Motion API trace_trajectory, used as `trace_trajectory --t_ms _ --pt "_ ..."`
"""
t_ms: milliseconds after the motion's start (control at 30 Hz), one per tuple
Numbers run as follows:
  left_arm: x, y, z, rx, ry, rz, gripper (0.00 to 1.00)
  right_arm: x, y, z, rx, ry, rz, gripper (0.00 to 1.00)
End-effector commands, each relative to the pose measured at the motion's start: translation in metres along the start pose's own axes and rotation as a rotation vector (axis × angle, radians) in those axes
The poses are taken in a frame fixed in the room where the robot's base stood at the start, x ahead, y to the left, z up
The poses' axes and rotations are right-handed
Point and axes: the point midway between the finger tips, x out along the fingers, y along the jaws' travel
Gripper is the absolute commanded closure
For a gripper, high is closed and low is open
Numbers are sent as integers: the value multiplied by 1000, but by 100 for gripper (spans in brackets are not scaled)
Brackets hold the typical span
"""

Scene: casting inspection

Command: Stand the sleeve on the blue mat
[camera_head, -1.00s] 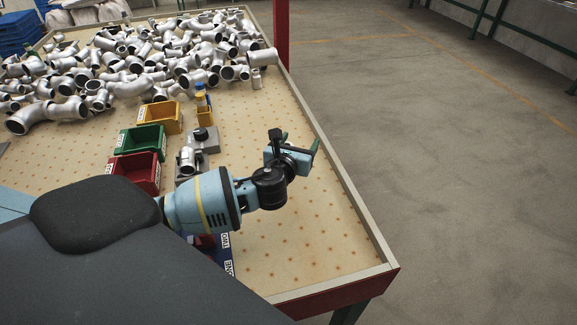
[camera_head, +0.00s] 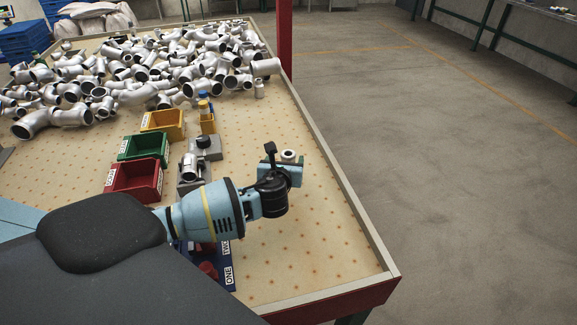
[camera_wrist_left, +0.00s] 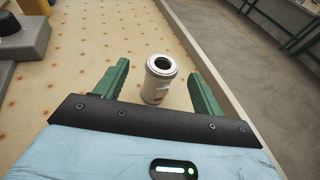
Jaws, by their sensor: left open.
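The sleeve (camera_head: 289,155) is a short whitish cylinder with a dark bore, upright on the perforated tabletop just beyond my left gripper (camera_head: 289,168). In the left wrist view the sleeve (camera_wrist_left: 158,84) stands between the two green fingers of the open left gripper (camera_wrist_left: 159,71), with a visible gap on each side. The fingers themselves are hidden in the head view. The blue mat (camera_head: 222,252), with labels reading ONE and TWO, lies partly hidden under my left forearm. My right gripper is not in view.
Red (camera_head: 135,181), green (camera_head: 144,146) and yellow (camera_head: 163,124) bins stand left of a grey block (camera_head: 205,149). A pile of metal pipe fittings (camera_head: 150,75) covers the far table. A raised rim (camera_head: 345,200) edges the right side. The front right tabletop is clear.

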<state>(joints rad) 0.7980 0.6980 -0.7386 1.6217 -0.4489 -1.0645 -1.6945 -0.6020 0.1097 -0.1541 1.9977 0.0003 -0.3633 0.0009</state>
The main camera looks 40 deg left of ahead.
Motion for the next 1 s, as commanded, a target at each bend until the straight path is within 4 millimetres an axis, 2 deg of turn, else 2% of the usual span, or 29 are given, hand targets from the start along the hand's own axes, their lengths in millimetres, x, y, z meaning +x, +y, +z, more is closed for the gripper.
trace_trajectory --t_ms 300,667,1000 --pt "40 -3 -1 2 2 2 31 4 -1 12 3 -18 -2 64" --pt "46 -3 0 1 1 -1 32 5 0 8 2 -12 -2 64" --pt "45 -3 0 1 1 0 77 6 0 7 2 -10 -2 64"
